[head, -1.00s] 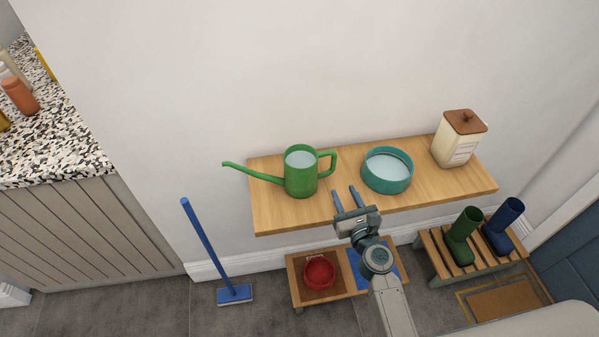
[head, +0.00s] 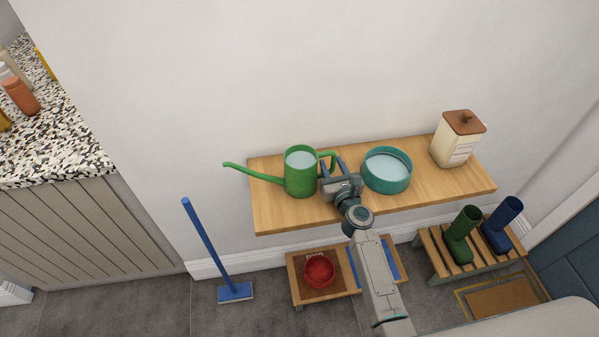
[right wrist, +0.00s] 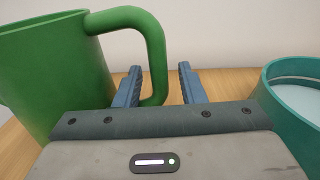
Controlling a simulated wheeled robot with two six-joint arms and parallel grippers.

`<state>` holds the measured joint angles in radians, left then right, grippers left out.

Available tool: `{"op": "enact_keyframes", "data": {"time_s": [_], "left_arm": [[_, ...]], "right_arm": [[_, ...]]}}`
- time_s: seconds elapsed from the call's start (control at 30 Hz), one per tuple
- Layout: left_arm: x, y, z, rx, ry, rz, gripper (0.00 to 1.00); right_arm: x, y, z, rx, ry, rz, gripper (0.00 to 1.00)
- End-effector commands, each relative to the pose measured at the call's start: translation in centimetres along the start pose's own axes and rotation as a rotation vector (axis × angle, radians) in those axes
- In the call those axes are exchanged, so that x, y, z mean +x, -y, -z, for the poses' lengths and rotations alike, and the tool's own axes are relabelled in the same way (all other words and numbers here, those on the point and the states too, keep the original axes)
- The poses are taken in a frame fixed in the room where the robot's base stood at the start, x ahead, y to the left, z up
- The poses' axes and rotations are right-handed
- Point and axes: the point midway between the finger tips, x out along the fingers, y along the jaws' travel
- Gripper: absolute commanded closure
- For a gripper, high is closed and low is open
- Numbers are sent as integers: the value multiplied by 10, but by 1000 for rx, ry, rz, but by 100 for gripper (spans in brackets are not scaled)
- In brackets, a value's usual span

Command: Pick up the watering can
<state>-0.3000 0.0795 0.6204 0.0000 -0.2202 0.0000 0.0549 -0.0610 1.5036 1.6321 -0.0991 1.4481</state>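The green watering can (head: 300,176) stands upright on the wooden shelf, its spout to the left and its handle to the right. In the right wrist view its body (right wrist: 50,70) fills the left side, and its handle (right wrist: 155,60) curves down in front of my fingers. My right gripper (head: 331,166) is at the handle, in front of the can's right side. In the right wrist view its two fingers (right wrist: 160,88) are apart, with the lower handle by the left finger. Whether the handle lies fully between them I cannot tell. My left gripper is not in view.
A teal bowl (head: 387,180) stands close to the right of my gripper and shows in the right wrist view (right wrist: 300,115). A cream canister (head: 450,151) stands at the right end of the wooden shelf (head: 275,215). A low table with a red bowl (head: 319,271) is below.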

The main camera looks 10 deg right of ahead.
Motion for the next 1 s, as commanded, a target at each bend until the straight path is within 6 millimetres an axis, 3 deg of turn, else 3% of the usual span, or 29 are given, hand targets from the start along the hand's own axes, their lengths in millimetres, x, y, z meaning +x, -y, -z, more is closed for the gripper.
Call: {"op": "enact_keyframes", "data": {"time_s": [0.13,0.3,1.0], "left_arm": [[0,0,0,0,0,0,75],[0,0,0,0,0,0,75],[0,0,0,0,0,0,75]], "right_arm": [[0,0,0,0,0,0,68],[0,0,0,0,0,0,100],[-1,0,1,-1,-1,0,100]]}}
